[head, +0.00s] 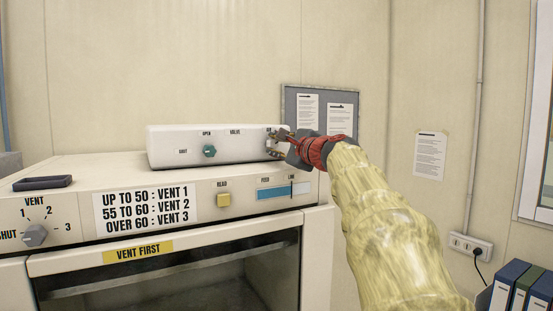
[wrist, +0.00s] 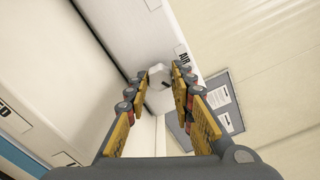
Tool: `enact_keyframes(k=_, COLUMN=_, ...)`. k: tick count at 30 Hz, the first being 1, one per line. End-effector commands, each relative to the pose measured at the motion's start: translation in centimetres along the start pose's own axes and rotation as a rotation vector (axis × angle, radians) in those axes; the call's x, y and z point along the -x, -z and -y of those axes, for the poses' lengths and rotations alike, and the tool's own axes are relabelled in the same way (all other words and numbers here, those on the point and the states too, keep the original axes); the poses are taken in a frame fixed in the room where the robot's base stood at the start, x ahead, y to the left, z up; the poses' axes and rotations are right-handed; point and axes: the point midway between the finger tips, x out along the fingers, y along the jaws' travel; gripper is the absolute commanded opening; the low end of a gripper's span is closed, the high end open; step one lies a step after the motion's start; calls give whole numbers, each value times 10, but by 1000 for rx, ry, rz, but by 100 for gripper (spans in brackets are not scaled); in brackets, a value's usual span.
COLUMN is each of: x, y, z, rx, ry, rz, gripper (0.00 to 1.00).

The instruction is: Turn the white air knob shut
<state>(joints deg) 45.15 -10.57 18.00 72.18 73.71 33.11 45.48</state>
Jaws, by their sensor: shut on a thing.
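The white air knob (wrist: 158,75) sits on the right end of the front face of the white box (head: 180,141), beside a label that reads AIR in the wrist view. My gripper (head: 274,144) reaches in from the right at that end of the box. In the wrist view my gripper (wrist: 159,77) has one finger on each side of the knob and is shut on it. A dark mark shows on the knob's face. In the head view the fingers largely hide the knob, and its exact turn is hard to read.
A teal valve knob (head: 209,151) sits left on the same box. The box stands on a cream machine with a grey vent knob (head: 35,235), a yellow read button (head: 224,199) and a blue display (head: 272,192). A grey notice board (head: 291,104) hangs behind my gripper.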

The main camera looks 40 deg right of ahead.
Motion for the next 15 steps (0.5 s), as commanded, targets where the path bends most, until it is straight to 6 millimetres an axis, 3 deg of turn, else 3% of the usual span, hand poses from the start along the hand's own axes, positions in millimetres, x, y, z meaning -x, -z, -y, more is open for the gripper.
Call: enact_keyframes(k=15, x=0, y=2, z=-5, rx=491, ry=-1, rz=1, gripper=0)
